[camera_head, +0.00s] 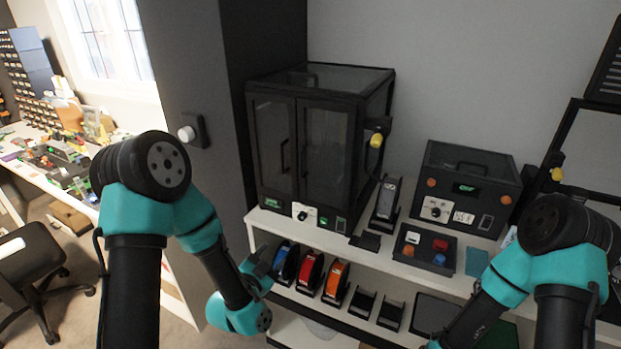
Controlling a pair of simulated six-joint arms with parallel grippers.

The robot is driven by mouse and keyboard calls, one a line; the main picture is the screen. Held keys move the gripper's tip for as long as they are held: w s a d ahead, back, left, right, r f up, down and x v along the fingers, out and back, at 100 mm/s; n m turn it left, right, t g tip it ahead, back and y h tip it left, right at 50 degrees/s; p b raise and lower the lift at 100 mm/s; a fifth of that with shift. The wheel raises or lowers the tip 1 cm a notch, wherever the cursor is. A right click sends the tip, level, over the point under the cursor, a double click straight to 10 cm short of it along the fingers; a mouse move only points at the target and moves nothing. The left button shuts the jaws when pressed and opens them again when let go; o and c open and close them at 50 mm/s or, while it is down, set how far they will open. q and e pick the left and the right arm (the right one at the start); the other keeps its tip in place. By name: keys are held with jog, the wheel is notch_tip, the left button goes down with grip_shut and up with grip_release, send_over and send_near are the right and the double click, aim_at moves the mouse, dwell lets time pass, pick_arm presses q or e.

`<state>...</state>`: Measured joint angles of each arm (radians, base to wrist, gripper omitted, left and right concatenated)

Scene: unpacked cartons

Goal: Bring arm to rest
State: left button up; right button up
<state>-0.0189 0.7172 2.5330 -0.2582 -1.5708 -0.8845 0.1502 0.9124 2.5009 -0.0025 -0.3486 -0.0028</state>
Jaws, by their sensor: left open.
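My left arm comes up at the left and bends down toward the shelf. Its teal wrist is in front of the shelf's left end. My left gripper (259,263) is small and partly hidden by the wrist; it is open, with nothing seen in it. It is close to the blue spool in the picture; whether they touch cannot be told. My right arm comes in at the lower right and slopes down to the bottom edge, where its gripper is out of the frame.
Blue (286,262), red (309,271) and orange (335,281) spools stand on the lower level. A cluttered desk and chair (35,262) are at left.

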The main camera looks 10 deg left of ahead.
pick_arm(q)
jog(key=s+a+f+n+g+y, duration=0.1)
jog(key=s+f+n+g, duration=0.25)
jog(key=f, duration=0.45)
jog(key=s+a+f+n+g, duration=0.15)
jog(key=s+f+g, duration=0.3)
jog(key=f, duration=0.45)
jog(key=s+f+n+g, duration=0.6)
jog(key=s+f+g, duration=0.1)
jog(key=s, duration=0.4)
jog(key=shift+s+f+g, duration=0.15)
jog(key=shift+f+g, duration=0.2)
jog(key=shift+g, duration=0.35)
